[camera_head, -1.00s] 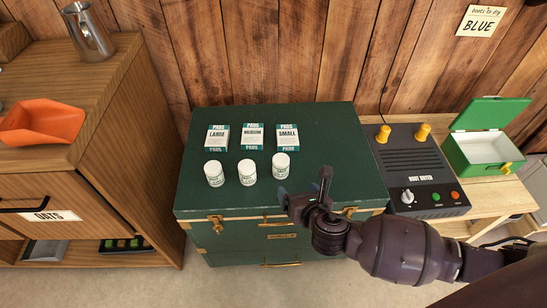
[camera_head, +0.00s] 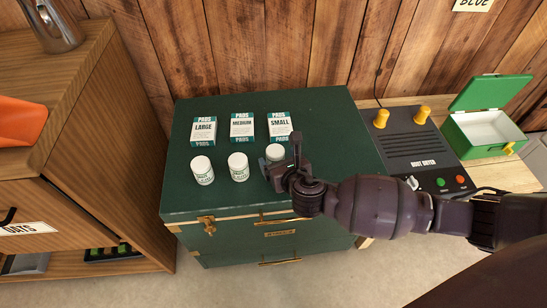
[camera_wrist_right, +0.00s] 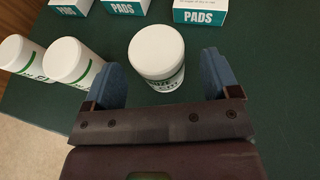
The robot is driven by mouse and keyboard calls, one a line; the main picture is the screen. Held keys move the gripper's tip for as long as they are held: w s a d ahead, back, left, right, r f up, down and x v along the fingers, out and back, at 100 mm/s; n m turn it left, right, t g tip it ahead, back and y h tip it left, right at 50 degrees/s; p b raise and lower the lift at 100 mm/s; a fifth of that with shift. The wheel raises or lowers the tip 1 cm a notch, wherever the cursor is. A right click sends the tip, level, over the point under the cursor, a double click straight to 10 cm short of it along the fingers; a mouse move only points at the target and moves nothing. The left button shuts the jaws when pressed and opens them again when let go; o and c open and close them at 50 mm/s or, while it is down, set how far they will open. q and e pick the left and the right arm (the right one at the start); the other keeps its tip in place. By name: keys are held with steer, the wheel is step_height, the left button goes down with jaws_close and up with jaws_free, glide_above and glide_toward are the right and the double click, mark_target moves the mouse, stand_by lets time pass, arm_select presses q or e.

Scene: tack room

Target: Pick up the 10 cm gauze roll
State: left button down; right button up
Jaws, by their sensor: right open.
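Three white gauze rolls with green print stand upright in a row on the green trunk: the left roll (camera_head: 202,171), the middle roll (camera_head: 238,167) and the right roll (camera_head: 275,153). Their size print is too small to read, so I cannot tell which is the 10 cm one. My right gripper (camera_head: 281,168) is open at the right roll and partly hides it. In the right wrist view the right roll (camera_wrist_right: 157,52) stands ahead of and between the open blue fingertips (camera_wrist_right: 161,78), with gaps on both sides. My left gripper is out of view.
Pads boxes marked large (camera_head: 204,130), medium (camera_head: 242,127) and small (camera_head: 279,126) stand behind the rolls on the trunk (camera_head: 330,115). A boot dryer (camera_head: 415,148) and an open green box (camera_head: 487,130) are to the right. A wooden cabinet (camera_head: 100,110) is at the left.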

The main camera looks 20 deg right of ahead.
steer(key=shift+w+f+b, duration=0.35)
steer(key=shift+w+f, duration=0.45)
steer(key=shift+w, duration=0.1)
steer(key=shift+w+r, duration=0.2)
steer(key=shift+w, duration=0.15)
steer(key=c, duration=0.4)
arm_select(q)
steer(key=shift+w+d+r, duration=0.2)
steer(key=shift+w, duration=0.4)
arm_select(e)
steer(key=c, duration=0.6)
